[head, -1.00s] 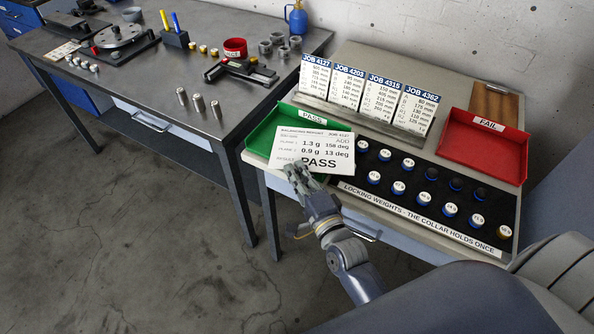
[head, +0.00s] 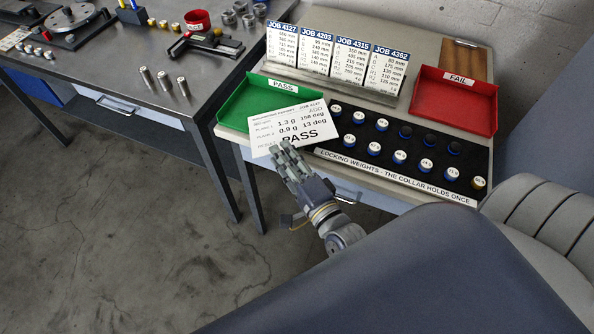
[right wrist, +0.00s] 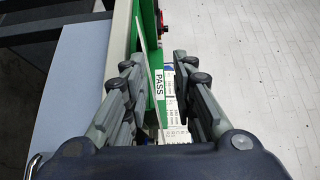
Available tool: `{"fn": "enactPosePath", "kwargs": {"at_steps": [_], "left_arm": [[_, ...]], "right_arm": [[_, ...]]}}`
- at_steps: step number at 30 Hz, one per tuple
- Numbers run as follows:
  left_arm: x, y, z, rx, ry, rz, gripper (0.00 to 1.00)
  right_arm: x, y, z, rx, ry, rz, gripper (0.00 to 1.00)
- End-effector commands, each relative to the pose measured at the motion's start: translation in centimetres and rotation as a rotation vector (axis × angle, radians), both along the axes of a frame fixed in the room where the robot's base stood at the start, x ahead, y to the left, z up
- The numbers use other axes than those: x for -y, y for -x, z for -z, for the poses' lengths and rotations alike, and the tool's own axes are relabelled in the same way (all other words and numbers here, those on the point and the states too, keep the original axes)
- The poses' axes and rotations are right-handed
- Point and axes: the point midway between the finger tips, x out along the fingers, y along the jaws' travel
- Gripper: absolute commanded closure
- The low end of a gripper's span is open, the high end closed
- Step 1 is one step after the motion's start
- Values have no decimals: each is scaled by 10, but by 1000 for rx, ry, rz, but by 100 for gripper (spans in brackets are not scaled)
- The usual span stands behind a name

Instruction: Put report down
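The report (head: 291,127) is a white card printed "JOB 4127" and "PASS". It faces me in the head view, overlapping the front right part of the green PASS tray (head: 238,112). I cannot tell whether it rests on the tray's floor or leans on its rim. My right gripper (head: 287,152) is just in front of the card's lower edge. In the right wrist view its two fingers (right wrist: 165,95) are spread apart. A thin pale edge, seemingly the card (right wrist: 147,60), shows beyond and between them, nearer the left finger. My left gripper is out of view.
A red FAIL tray (head: 453,103) stands at the right. A rack of job cards (head: 335,88) stands behind. A black mat (head: 400,150) with several locking weights lies right of the card. A metal workbench (head: 120,75) with tools is at the left.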

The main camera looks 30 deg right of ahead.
Motion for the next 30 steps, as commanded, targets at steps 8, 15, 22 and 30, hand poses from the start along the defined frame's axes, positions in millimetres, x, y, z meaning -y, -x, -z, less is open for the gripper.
{"fn": "enactPosePath", "kwargs": {"at_steps": [8, 15, 22, 30], "left_arm": [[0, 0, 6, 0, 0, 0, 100], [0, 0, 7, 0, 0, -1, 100], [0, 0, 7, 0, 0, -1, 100], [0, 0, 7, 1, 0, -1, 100]], "right_arm": [[1, 46, 1, -1, 0, -2, 75], [2, 59, 0, 1, 0, -1, 75], [2, 60, 1, -1, 2, -2, 75], [-11, 66, 119, -215, 258, -77, 75]]}}
